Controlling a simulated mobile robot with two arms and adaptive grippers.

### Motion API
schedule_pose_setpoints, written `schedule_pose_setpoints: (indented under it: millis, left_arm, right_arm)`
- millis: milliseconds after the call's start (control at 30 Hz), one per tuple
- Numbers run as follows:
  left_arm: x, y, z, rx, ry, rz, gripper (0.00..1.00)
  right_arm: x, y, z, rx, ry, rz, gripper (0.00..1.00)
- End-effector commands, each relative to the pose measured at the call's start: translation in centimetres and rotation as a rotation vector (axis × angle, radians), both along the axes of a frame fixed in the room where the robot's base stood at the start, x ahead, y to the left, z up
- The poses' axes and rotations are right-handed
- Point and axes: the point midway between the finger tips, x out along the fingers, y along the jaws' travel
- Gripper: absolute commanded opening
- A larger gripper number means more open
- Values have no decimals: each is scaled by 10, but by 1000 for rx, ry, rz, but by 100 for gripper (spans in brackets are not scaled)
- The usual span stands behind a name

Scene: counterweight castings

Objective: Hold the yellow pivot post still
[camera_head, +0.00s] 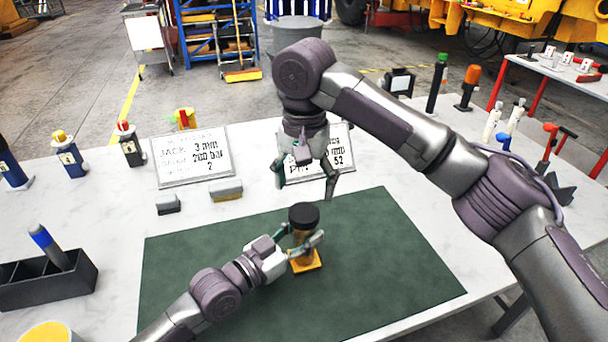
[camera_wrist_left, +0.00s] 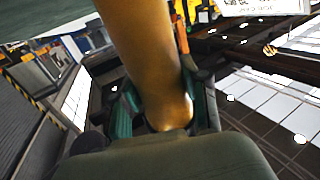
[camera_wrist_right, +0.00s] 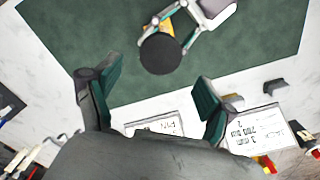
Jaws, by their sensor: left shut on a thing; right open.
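The yellow pivot post (camera_head: 303,262) stands upright on the green mat (camera_head: 390,265), with a square yellow base and a round black cap (camera_head: 304,215) on top. My left gripper (camera_head: 303,243) is shut on the post from the left side. In the left wrist view the brassy post (camera_wrist_left: 148,60) fills the space between the fingers. My right gripper (camera_head: 306,180) is open and empty, above and behind the post. In the right wrist view its fingers (camera_wrist_right: 150,100) are apart, and the black cap (camera_wrist_right: 160,54) shows beyond them.
Two white sign cards (camera_head: 192,158) stand at the back of the mat, one partly hidden by my right gripper. Small grey blocks (camera_head: 227,190) lie before them. A black bin (camera_head: 50,280) is at left. Red and blue tools (camera_head: 547,148) stand at right. The mat's right part is clear.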

Motion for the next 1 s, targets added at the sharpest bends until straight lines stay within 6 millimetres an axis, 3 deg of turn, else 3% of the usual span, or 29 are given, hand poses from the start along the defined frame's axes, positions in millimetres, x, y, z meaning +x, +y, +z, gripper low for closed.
schedule_pose_setpoints:
  millis: [600, 800, 1000]
  left_arm:
    - [0, 0, -1, 1, 2, 0, 0]
    - [0, 0, -1, 1, 2, 0, 0]
    - [0, 0, -1, 1, 2, 0, 0]
  right_arm:
    - [0, 1, 13, -2, 1, 1398, 82]
    - [1, 1, 16, -2, 1, 1701, 82]
    - [0, 1, 17, -1, 1, 1820, 82]
